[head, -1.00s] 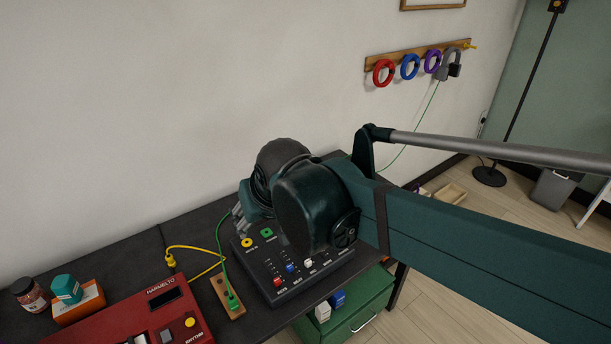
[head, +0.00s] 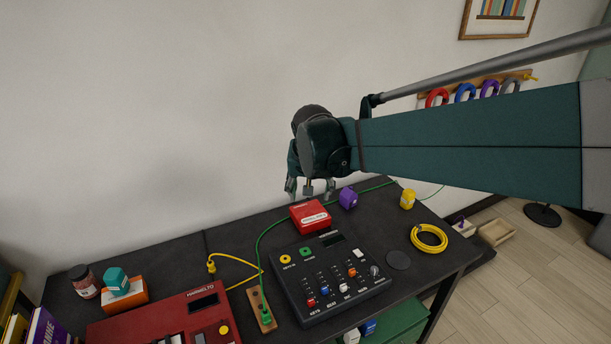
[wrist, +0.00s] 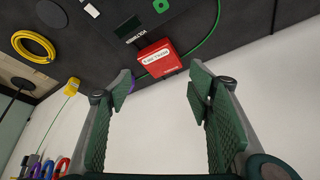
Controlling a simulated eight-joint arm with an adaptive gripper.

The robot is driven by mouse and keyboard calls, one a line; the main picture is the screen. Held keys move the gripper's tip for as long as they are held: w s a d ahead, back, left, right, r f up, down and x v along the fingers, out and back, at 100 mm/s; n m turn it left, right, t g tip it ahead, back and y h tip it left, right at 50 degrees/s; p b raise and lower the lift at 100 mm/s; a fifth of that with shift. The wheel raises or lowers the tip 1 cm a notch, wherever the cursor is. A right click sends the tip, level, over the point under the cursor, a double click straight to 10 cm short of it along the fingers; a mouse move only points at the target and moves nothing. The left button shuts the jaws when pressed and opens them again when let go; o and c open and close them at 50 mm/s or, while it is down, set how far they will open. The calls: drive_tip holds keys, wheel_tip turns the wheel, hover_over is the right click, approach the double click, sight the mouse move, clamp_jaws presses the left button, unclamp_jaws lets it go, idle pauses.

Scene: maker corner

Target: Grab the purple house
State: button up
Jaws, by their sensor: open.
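The purple house (head: 347,198) is a small purple block standing on the dark table, just right of a red box, in the head view. In the wrist view only a sliver of the purple house (wrist: 132,86) shows beside my left finger, which hides the rest. My gripper (head: 311,190) hangs above the back of the table, to the left of the house and apart from it. In the wrist view my gripper (wrist: 160,78) is open, with nothing between its fingers.
The red box (head: 310,217) sits close left of the house, with a green cable (head: 272,229) running behind it. A black mixer (head: 330,283) is in front. The wall is close behind.

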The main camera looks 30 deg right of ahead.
drive_tip(key=w+d+f+m+g+h+p, duration=0.1)
drive_tip(key=w+d+f+m+g+p, duration=0.25)
drive_tip(key=w+d, duration=0.85)
drive_tip(key=m+h+p, duration=0.1)
drive_tip(key=m+p, duration=0.1)
drive_tip(key=m, duration=0.4)
hover_over(348, 190)
drive_tip(key=a, duration=0.2)
wheel_tip(348, 190, down, 15)
drive_tip(key=shift+a+f, duration=0.1)
drive_tip(key=shift+f, duration=0.1)
drive_tip(key=shift+x, duration=1.2)
drive_tip(key=shift+s+f, duration=0.1)
drive_tip(key=shift+s+b+x, duration=0.1)
drive_tip(key=shift+b+x, duration=0.35)
drive_tip(key=shift+x, duration=0.8)
drive_tip(key=shift+s+b+x, duration=0.15)
drive_tip(key=shift+b+x, duration=0.3)
drive_tip(key=shift+x, duration=0.8)
drive_tip(key=shift+c, duration=0.7)
